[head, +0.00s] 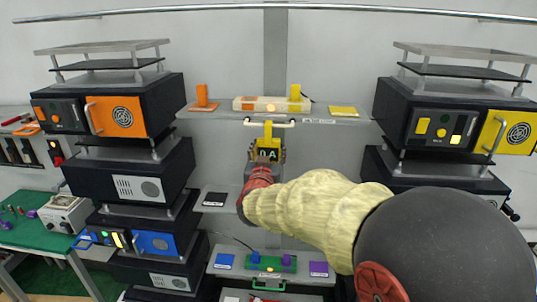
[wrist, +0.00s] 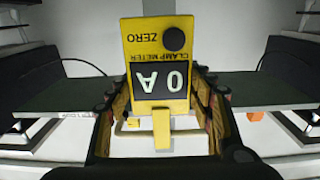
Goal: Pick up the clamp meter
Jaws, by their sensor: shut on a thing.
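The clamp meter (head: 268,146) is yellow with a black display reading "0 A". In the wrist view the clamp meter (wrist: 158,45) stands between the two fingers, its text upside down, with a round black knob and the word ZERO. My gripper (head: 262,165) is shut on it, one finger on each side in the wrist view (wrist: 165,100). In the head view my arm comes in from the lower right and hides part of the gripper and the lower part of the meter.
An upper shelf (head: 345,119) behind holds an orange block (head: 202,96) and a yellow block (head: 295,92). A lower shelf (head: 212,270) has a green fixture (head: 270,263). Dark equipment stacks stand at left (head: 130,160) and right (head: 440,165). A black pad (head: 215,199) lies left of my gripper.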

